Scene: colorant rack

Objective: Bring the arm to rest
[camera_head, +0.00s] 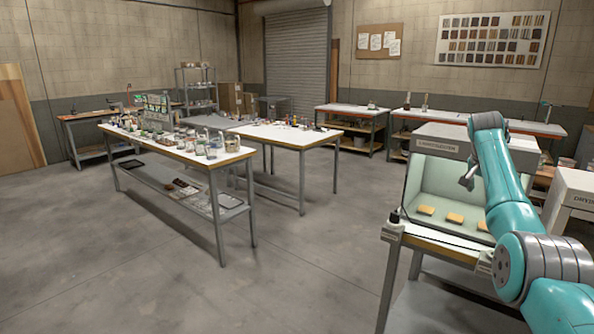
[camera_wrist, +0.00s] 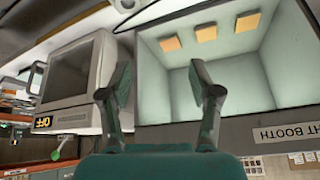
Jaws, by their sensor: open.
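My teal arm reaches forward at the right of the head view. Its gripper (camera_head: 467,183) hangs in front of the light booth (camera_head: 444,148), near the booth's open front. In the wrist view my gripper (camera_wrist: 160,80) is open, its two fingers apart with nothing between them. The booth's pale interior (camera_wrist: 215,75) lies beyond the fingers. Three orange-tan tiles lie inside it in a row, the middle one (camera_head: 455,218) seen in the head view. They also show in the wrist view, the middle tile (camera_wrist: 206,34) among them.
A grey box-shaped device (camera_wrist: 75,85) with a lit OFF display stands beside the booth. A white cabinet (camera_head: 572,200) is at the far right. Tables with jars and bottles (camera_head: 205,145) stand left of centre. The concrete floor (camera_head: 290,270) between is clear.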

